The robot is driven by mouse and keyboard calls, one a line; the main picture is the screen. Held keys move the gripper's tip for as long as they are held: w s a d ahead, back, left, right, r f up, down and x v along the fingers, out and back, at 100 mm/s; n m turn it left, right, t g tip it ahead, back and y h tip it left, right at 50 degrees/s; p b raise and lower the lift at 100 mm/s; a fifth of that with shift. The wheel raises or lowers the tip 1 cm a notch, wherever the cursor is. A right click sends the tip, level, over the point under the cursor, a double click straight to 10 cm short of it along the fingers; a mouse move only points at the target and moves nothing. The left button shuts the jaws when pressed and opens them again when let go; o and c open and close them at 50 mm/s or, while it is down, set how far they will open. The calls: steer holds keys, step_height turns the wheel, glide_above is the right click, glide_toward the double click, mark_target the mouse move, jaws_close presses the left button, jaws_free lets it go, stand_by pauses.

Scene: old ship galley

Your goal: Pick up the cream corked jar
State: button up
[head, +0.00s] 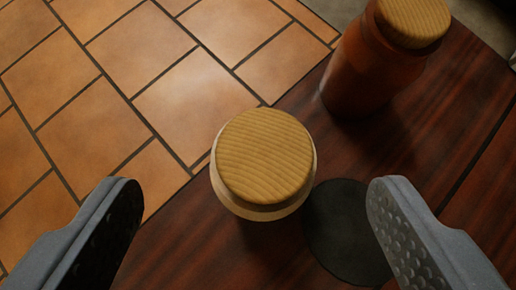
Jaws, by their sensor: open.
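The cream corked jar (263,163) stands upright on a dark wooden surface, seen from above. Its wide round cork lid hides most of the cream body, which shows as a rim around and below the cork. My gripper (248,205) is open, with one grey finger at the lower left and one at the lower right. The jar appears between and a little beyond the fingertips. Neither finger appears to touch it.
A reddish-brown jar (363,70) with a cork lid stands behind and to the right. A flat dark round patch (345,232) lies right of the cream jar, by the right finger. The dark wooden surface (455,125) ends at left above an orange tiled floor (90,80).

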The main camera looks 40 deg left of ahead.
mark_target(264, 157)
steer(key=x, duration=0.3)
steer(key=shift+w+f+b, duration=0.1)
steer(key=shift+b, duration=0.3)
steer(key=b+x, duration=0.2)
steer(key=x, duration=0.3)
steer(key=shift+d+f+b, duration=0.2)
steer(key=shift+d+b, duration=0.1)
steer(key=shift+b, duration=0.1)
jaws_close()
